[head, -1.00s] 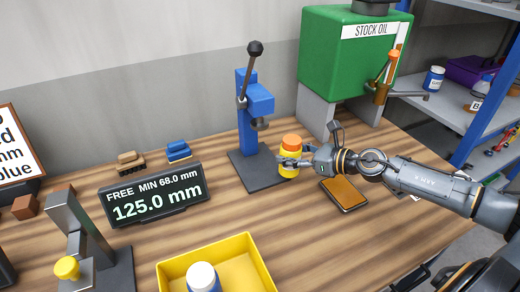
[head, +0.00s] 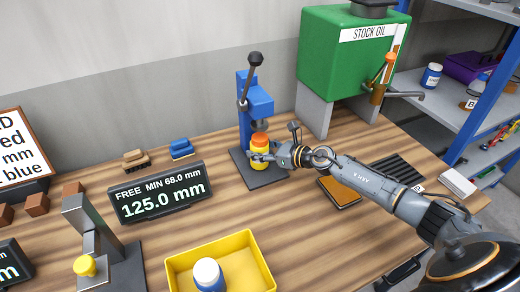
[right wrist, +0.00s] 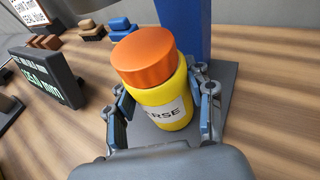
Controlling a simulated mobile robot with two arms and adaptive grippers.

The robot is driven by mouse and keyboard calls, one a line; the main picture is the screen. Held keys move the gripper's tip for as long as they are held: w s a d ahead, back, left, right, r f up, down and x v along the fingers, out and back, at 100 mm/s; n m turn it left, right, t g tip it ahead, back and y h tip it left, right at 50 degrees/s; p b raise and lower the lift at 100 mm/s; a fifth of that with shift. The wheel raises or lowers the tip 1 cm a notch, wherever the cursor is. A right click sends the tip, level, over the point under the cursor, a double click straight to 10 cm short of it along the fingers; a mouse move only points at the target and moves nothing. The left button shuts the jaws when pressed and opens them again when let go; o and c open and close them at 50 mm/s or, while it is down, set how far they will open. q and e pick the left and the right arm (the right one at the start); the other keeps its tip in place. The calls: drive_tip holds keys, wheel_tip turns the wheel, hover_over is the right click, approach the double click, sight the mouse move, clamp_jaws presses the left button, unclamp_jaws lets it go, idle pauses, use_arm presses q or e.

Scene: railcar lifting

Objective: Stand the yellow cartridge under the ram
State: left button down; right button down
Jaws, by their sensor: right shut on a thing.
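The yellow cartridge (head: 259,158) with an orange cap stands upright at the blue press (head: 246,110), over its dark base plate (head: 266,179). My right gripper (head: 256,156) is shut around the cartridge's body. The right wrist view shows the cartridge (right wrist: 165,90) between both fingers, its label partly readable as "RSE". The ram (head: 262,124) shows just above the orange cap in the head view; I cannot tell whether the cartridge is centred under it or touches the plate. The press lever (head: 250,80) points up. My left gripper is not in view.
A display (head: 160,191) reading 125.0 mm stands left of the press. A yellow bin (head: 256,243) holding a white-capped blue cartridge (head: 208,275) is in front. The green stock oil tank (head: 340,75) stands behind on the right. An orange-topped tray (head: 339,191) lies under my right arm.

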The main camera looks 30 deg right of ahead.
drive_tip(key=shift+f, duration=0.15)
drive_tip(key=c, duration=1)
unclamp_jaws()
drive_tip(key=shift+f, duration=0.1)
drive_tip(key=o, duration=0.5)
drive_tip(key=shift+r, duration=0.25)
drive_tip(key=b+v, duration=0.4)
drive_tip(key=v, duration=0.8)
